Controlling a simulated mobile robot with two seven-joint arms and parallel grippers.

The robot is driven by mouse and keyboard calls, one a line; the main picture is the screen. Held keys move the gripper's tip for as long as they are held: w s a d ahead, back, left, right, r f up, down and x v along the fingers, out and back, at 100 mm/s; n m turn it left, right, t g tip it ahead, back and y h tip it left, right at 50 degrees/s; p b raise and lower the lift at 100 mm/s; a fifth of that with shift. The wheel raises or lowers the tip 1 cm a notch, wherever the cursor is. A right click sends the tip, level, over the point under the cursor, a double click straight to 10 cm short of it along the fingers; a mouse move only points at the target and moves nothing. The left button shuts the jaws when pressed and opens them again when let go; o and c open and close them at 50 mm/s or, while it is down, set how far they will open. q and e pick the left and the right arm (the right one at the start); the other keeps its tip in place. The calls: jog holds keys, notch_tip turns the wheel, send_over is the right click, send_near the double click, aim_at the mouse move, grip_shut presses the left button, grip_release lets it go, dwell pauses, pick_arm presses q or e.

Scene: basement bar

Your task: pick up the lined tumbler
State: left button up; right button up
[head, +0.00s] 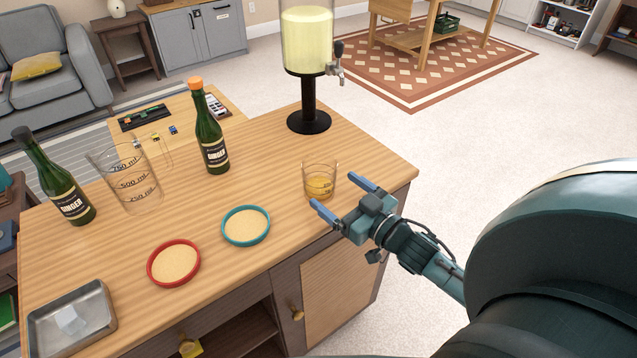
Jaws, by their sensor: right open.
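A short clear tumbler (320,181) with amber liquid in its lower part stands upright near the right front edge of the wooden counter. Any lines on its glass are too small to make out. My right gripper (332,190) is open, with its two blue fingers pointing left towards the tumbler. One fingertip is just below the tumbler in the picture and the other is to its right. The gripper looks empty, and I cannot tell whether a finger touches the glass. My left gripper is not in view.
A drink dispenser (308,45) stands behind the tumbler. A ginger bottle (211,140), a measuring jug (135,180) and another bottle (60,185) stand further left. A teal dish (246,244), a red dish (173,282) and a metal tray (45,335) lie along the front.

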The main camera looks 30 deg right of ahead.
aim_at(331, 187)
jog(key=shift+w+a, duration=0.2)
jog(key=shift+w, duration=0.75)
jog(key=shift+w+a, duration=0.2)
jog(key=shift+w, duration=0.7)
jog(key=shift+w+a, duration=0.2)
jog(key=shift+w, duration=0.75)
jog(key=shift+c, duration=0.4)
jog(key=c, duration=1.2)
jog(key=shift+r, duration=0.1)
jog(key=shift+r+p, duration=0.95)
jog(key=shift+r, duration=3.9)
